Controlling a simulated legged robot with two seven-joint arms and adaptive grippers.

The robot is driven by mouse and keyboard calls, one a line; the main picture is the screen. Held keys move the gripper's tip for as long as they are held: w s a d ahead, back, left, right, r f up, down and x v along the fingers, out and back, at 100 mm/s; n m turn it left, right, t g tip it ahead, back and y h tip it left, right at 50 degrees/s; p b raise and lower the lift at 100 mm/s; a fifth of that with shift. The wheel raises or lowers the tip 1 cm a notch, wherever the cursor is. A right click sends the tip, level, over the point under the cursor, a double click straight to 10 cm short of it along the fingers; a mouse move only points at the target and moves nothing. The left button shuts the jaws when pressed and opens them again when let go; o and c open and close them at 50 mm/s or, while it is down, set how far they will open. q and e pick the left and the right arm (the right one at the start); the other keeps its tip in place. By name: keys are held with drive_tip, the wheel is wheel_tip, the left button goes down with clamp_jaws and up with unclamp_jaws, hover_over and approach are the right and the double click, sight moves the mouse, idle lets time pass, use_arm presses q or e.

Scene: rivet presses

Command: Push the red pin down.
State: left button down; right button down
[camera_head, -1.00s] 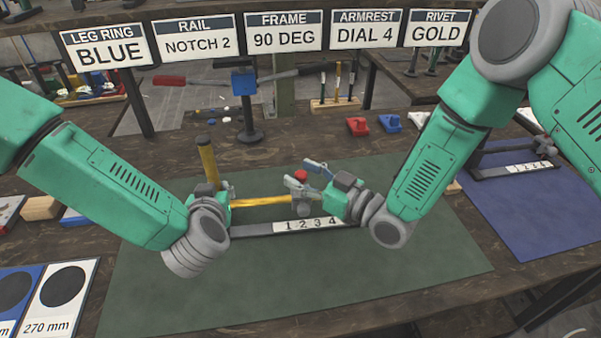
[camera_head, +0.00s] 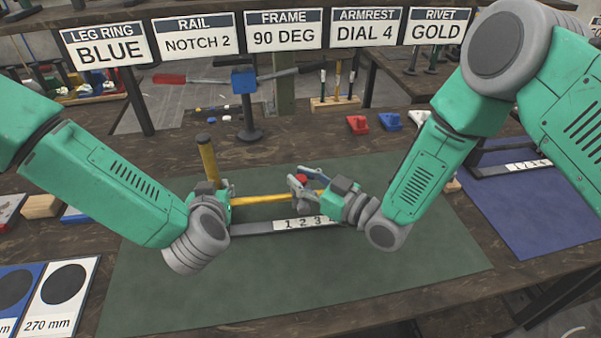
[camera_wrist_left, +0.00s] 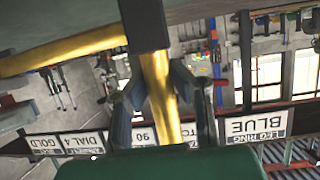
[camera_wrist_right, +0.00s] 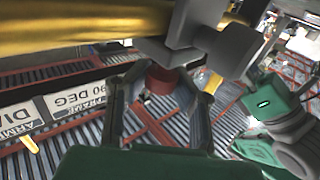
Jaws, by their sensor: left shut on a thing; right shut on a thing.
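The red pin (camera_head: 301,179) sits on a grey fitting at the right part of the horizontal yellow tube (camera_head: 262,199). My right gripper (camera_head: 306,177) is shut on the red pin; in the right wrist view the pin (camera_wrist_right: 162,78) shows between the two fingers (camera_wrist_right: 160,92), under the grey fitting (camera_wrist_right: 190,35). How far down the pin sits is hard to tell. My left gripper (camera_head: 222,187) is shut on the upright yellow tube (camera_head: 207,160); this tube also shows between its fingers in the left wrist view (camera_wrist_left: 160,85).
The dark rail with a number strip (camera_head: 298,224) lies in front of the yellow tube on the green mat (camera_head: 300,280). Red (camera_head: 357,124) and blue (camera_head: 391,121) blocks lie at the back right. The mat's front is clear.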

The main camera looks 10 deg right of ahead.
use_arm(q)
drive_tip(key=shift+w, duration=0.1)
use_arm(e)
drive_tip(key=c, duration=1.3)
unclamp_jaws()
drive_tip(key=shift+d+f, duration=0.1)
drive_tip(key=shift+f, duration=0.15)
drive_tip(key=shift+o, duration=0.2)
drive_tip(key=v, duration=1.2)
use_arm(q)
drive_tip(key=c, duration=1.4)
unclamp_jaws()
drive_tip(key=shift+r, duration=0.1)
drive_tip(key=shift+s, duration=0.2)
